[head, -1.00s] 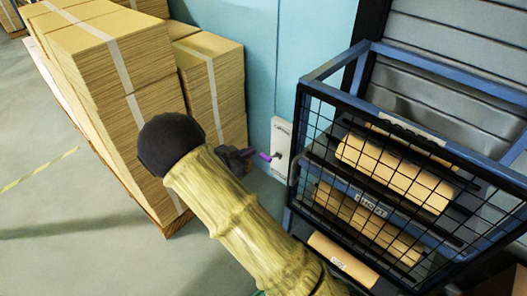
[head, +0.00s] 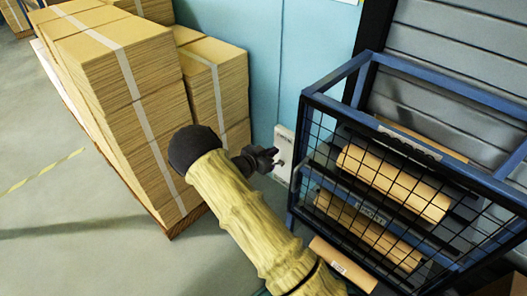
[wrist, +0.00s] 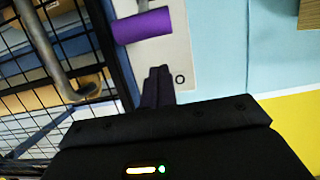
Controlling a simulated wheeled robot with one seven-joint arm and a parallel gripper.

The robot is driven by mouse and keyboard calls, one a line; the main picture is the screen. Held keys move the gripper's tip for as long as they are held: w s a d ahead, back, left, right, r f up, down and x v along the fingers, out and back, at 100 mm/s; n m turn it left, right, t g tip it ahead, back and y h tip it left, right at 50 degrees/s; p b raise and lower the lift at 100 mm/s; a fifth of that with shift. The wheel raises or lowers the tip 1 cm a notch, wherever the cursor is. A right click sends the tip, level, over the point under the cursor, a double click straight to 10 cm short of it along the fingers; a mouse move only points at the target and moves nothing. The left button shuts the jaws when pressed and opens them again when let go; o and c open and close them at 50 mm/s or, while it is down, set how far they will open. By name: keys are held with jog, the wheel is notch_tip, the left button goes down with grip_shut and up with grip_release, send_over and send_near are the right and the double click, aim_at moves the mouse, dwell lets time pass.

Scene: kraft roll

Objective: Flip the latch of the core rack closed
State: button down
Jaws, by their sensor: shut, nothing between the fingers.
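The latch's purple grip (wrist: 143,25) shows at the top of the wrist view, with a grey rod above it. It lies over a pale plate (wrist: 178,55) that bears a small dark ring mark. My gripper (wrist: 157,74) is shut and empty, its dark fingers pointing at the plate just below the purple grip, with a small gap in the picture. I cannot tell whether they touch the plate. In the head view the gripper (head: 268,158) is in front of the plate (head: 284,147) and the purple grip is hidden. The core rack (head: 303,130) stands right of the plate.
The rack's black mesh front (head: 325,165) holds brown rolls (head: 395,183). A bent grey bar (wrist: 58,70) runs close on the left in the wrist view. Stacked cardboard (head: 120,110) stands left of my arm. The floor at far left is open.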

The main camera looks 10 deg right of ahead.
jog(key=shift+s+a+f+p, duration=0.3)
jog(key=shift+a+f, duration=0.25)
jog(key=shift+f, duration=0.05)
jog(key=shift+s+a+f+p, duration=0.25)
jog(key=shift+s+a+f, duration=0.05)
jog(key=shift+a+f, duration=0.25)
jog(key=shift+s+d+f, duration=0.1)
jog(key=shift+f, duration=0.15)
jog(key=shift+f+b, duration=0.2)
jog(key=shift+b, duration=0.15)
